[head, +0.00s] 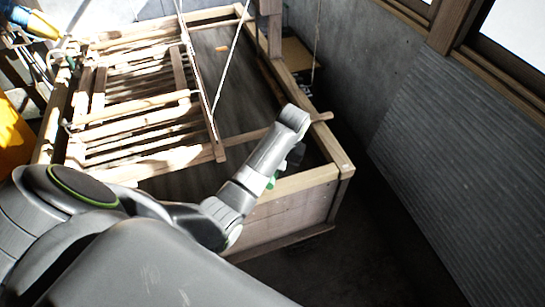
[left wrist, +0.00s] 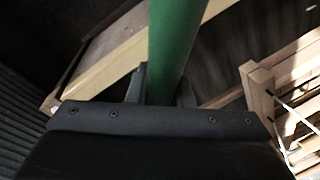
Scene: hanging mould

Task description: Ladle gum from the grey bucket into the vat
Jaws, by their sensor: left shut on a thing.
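The vat (head: 310,182) is a large wooden box with dark grey contents; its rim also shows in the left wrist view (left wrist: 120,55). My left gripper (head: 294,157) is over the vat's near right corner, mostly hidden by my own arm in the head view. In the left wrist view it is shut on a green handle (left wrist: 176,45), which runs up out of the picture. A bit of green (head: 270,184) shows below my wrist in the head view. The handle's far end is out of sight. No grey bucket can be made out. My right gripper is not in view.
A slatted wooden mould frame (head: 135,104) hangs on cords over the vat's left part. A light wooden bar (head: 320,117) juts past the vat's right rim. A corrugated grey wall panel (head: 455,150) stands at right. Dark floor (head: 375,240) is clear between them.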

